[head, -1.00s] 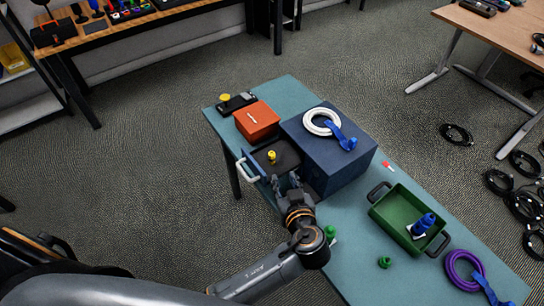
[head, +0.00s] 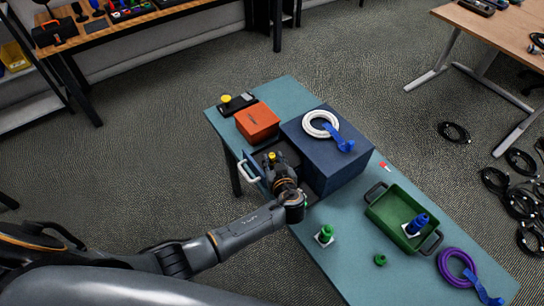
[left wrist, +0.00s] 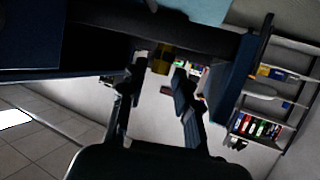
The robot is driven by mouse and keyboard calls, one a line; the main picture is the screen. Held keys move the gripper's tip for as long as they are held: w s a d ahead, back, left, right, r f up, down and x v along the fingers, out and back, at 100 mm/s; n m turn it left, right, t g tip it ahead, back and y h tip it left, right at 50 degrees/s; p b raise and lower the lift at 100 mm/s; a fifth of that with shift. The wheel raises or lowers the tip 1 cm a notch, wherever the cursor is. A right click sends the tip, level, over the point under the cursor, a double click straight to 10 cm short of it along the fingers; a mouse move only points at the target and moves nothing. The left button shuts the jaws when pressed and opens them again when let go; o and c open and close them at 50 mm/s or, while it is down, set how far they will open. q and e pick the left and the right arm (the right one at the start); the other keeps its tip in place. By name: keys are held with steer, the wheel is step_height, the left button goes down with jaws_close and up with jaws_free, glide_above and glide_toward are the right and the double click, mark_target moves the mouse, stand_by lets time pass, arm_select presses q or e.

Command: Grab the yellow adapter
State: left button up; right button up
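A yellow adapter (head: 271,156) is at the open drawer (head: 257,177) of the dark blue box (head: 335,170). My left gripper (head: 271,163) is over the drawer, right at the adapter, and hides its lower part. In the left wrist view the yellow adapter (left wrist: 162,59) shows beyond and between the two spread fingers of my left gripper (left wrist: 158,78). The fingers are apart, and no contact with the adapter is visible. Another yellow piece (head: 226,99) is on a black device (head: 238,103) at the table's far left corner. My right gripper is not in view.
An orange box (head: 257,122) is beside the blue box, which carries a white cable coil (head: 309,122). A green tray (head: 377,210) holds a blue adapter (head: 418,224). Green adapters (head: 325,235) and a purple cable (head: 447,268) lie on the table's near part.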

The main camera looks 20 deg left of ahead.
arm_select(q)
steer(key=shift+w+a+f, duration=0.1)
steer(key=shift+w, duration=0.05)
steer(key=shift+c, duration=0.4)
jaws_close()
